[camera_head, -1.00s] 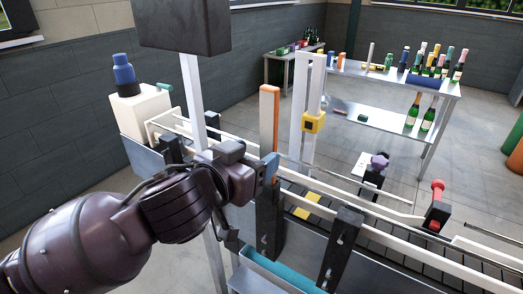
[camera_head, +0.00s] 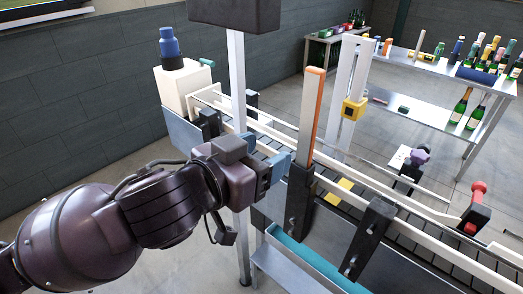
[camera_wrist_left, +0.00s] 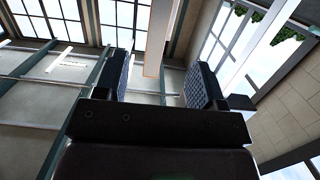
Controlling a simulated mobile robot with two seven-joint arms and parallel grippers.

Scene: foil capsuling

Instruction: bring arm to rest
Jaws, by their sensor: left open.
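My left gripper (camera_head: 277,170) is at the near side of the conveyor, beside the upright orange-and-white post. In the left wrist view its two dark fingers (camera_wrist_left: 160,85) stand apart with nothing held between them. A pale post shows beyond the fingers in that view. My left arm reaches in from the lower left of the head view. My right gripper is not in either view.
The conveyor (camera_head: 340,190) runs from upper left to lower right. The orange-and-white post (camera_head: 311,115) and a black bracket (camera_head: 370,240) stand close to my gripper. A white box (camera_head: 184,88) with a blue-topped item is at the left. A bottle table (camera_head: 440,75) stands behind.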

